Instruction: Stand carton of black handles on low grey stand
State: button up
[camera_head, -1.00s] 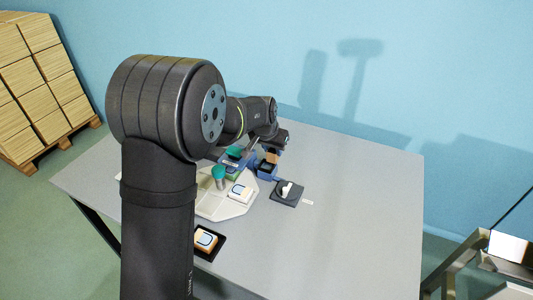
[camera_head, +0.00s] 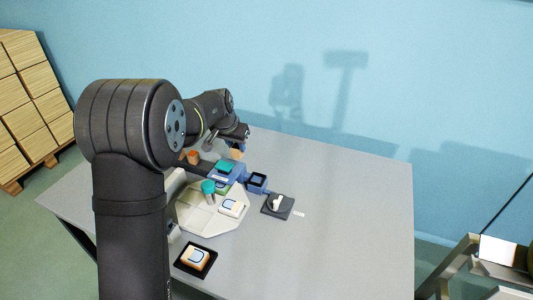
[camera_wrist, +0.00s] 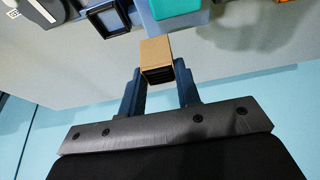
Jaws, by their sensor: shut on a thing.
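A small brown carton (camera_wrist: 157,57) with dark contents at its open face is between the two dark blue fingers of my gripper (camera_wrist: 160,80) in the wrist view. The gripper is shut on it. In the head view the carton (camera_head: 236,154) is partly covered by my gripper (camera_head: 237,143), above the far part of the table. A blue square holder (camera_head: 257,182) with a dark recess stands just nearer and to the right, apart from the carton. I cannot tell for certain which thing is the low grey stand.
A dark grey square base (camera_head: 270,211) bears a white piece. A pale tray (camera_head: 197,222) holds a green-capped container (camera_head: 208,190) and a labelled box (camera_head: 231,208). A teal-topped block (camera_head: 224,167) is close by. The table's right side is clear.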

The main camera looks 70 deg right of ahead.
jog(key=w+f, duration=0.2)
jog(key=w, duration=1)
jog(key=shift+w+a+f, duration=0.1)
jog(key=shift+a+f, duration=0.05)
jog(key=shift+f, duration=1.15)
jog(key=shift+a+f, duration=0.1)
jog(key=shift+f, duration=1.15)
jog(key=shift+f, duration=0.8)
jog(key=o, duration=1)
jog(key=v, duration=1.7)
jog(key=shift+a+r, duration=0.15)
